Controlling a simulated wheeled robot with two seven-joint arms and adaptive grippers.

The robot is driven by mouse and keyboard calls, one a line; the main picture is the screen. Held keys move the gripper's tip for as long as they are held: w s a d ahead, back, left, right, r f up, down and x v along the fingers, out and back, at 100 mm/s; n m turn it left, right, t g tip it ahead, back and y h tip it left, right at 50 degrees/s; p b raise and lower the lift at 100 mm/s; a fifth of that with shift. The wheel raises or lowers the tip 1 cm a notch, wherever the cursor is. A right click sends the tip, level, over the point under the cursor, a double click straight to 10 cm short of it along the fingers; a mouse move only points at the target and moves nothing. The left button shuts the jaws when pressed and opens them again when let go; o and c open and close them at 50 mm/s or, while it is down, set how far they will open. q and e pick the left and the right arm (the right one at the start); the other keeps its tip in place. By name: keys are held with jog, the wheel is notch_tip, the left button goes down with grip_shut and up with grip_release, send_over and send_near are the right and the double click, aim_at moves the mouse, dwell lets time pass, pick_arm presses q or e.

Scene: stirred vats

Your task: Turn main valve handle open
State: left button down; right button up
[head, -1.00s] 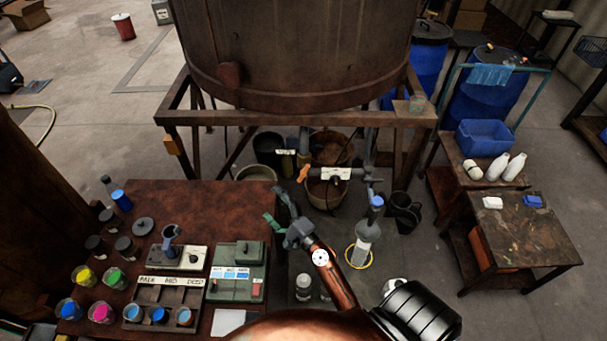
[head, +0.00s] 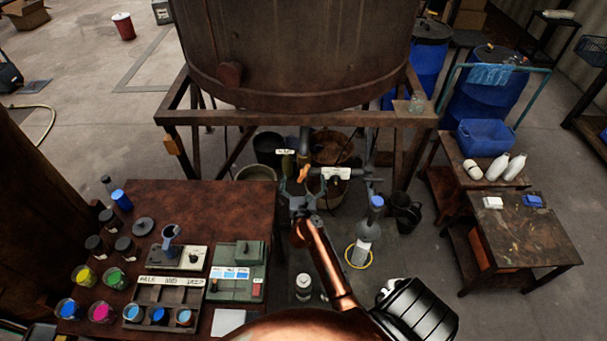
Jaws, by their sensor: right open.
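The orange valve handle (head: 303,173) sits on the pipework under the big rusty vat (head: 300,50), left of a white label plate (head: 336,173). My right gripper (head: 298,184) is open, with its fingers spread just below the handle in the picture. The handle's tip shows near and between the fingertips; whether they touch it I cannot tell. My copper-coloured right arm reaches up from the bottom of the view. My left gripper is not in view.
A steel frame (head: 300,118) carries the vat, with buckets (head: 332,146) below the pipes. A bench (head: 205,195) with dye jars stands at left. A tall bottle (head: 365,235) stands right of my arm. Side tables (head: 525,235) stand at right.

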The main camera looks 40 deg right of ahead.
jog(key=shift+x, duration=1)
grip_shut()
dwell(0.7)
